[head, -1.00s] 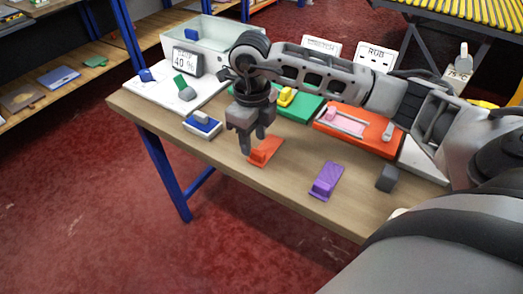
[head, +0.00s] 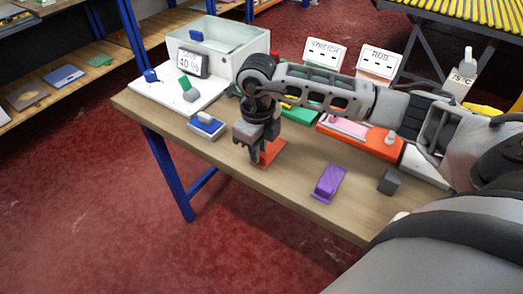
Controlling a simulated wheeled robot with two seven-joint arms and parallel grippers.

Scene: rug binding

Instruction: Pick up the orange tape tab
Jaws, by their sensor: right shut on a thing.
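The orange tape tab (head: 272,151) lies flat on the wooden table near its front edge. My right gripper (head: 256,156) points down over it, and its fingers are shut on the tab's raised part, which they mostly hide. The tab's flat base still appears to rest on the table. My left gripper is not in the head view.
A blue-and-white block (head: 206,127) stands to the left and a purple block (head: 328,183) to the right. A grey cube (head: 390,181) sits further right. Behind are an orange-red board (head: 372,141), signs and a clear bin (head: 222,43). Bare table lies between the blocks.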

